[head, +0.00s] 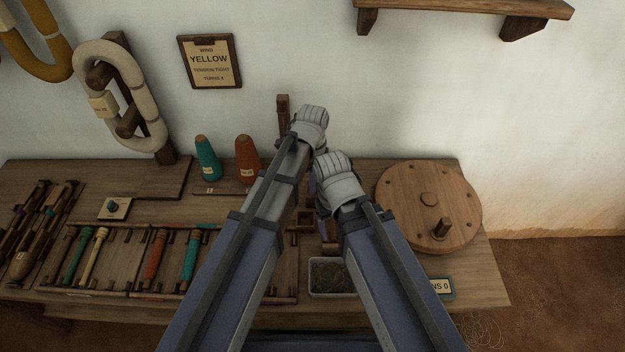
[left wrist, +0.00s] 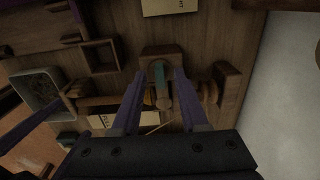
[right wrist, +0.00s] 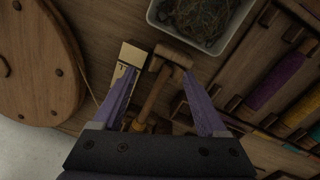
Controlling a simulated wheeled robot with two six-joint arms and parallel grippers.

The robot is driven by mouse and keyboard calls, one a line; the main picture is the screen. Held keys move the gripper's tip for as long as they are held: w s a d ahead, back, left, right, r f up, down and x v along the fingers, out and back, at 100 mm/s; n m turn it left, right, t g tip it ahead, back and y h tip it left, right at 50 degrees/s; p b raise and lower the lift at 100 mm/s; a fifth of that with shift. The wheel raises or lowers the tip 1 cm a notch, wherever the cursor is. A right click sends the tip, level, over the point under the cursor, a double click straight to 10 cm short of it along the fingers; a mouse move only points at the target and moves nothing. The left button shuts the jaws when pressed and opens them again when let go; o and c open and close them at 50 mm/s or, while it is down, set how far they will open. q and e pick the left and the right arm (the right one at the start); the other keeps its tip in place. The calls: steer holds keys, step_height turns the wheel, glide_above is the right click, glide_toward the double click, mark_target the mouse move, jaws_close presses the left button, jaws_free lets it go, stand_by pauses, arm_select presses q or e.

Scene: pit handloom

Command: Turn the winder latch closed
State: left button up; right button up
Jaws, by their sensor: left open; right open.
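The winder is mostly hidden behind my arms in the head view. In the left wrist view its wooden shaft (left wrist: 100,101) lies across the bench, with a wooden block (left wrist: 161,53) in the middle. A rounded grey-green piece (left wrist: 160,82), apparently the latch, stands at that block. My left gripper (left wrist: 156,78) is open, one purple finger on each side of this piece; contact cannot be told. My right gripper (right wrist: 165,80) is open, its fingers either side of a wooden T-shaped part (right wrist: 155,92) of the winder. Both hands are close together in the head view.
A round wooden disc (head: 405,205) with a peg stands right, near a turns counter (head: 445,286) reading 0. A tray of thread scraps (head: 331,289) is in front. Teal (head: 207,165) and orange (head: 247,165) cones stand behind. Bobbin racks (head: 130,260) fill the left.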

steer(key=shift+r, duration=0.1)
arm_select(q)
step_height(320, 180, up, 8)
steer(key=p, duration=0.8)
steer(key=shift+f, duration=0.1)
arm_select(e)
step_height(320, 180, up, 8)
steer(key=shift+f, duration=0.2)
arm_select(q)
steer(key=shift+s+a, duration=0.1)
steer(key=shift+a, duration=0.2)
steer(key=s+a+n, duration=0.5)
steer(key=a+n, duration=0.3)
steer(key=n, duration=0.1)
steer(key=s+a+n, duration=0.5)
steer(key=a+n, duration=0.4)
steer(key=s+d+r+m+p, duration=0.1)
steer(key=s+d+r+p, duration=0.1)
steer(key=d, duration=0.4)
steer(key=s+d+r+m+y+p, duration=0.1)
steer(key=s+d+r+m+p, duration=0.1)
steer(key=s+d+r+p, duration=0.1)
steer(key=d+r, duration=0.1)
steer(key=d, duration=0.1)
steer(key=shift+d+m+p, duration=0.3)
steer(key=shift+d+p, duration=0.05)
arm_select(e)
step_height(320, 180, up, 6)
steer(key=shift+f, duration=0.1)
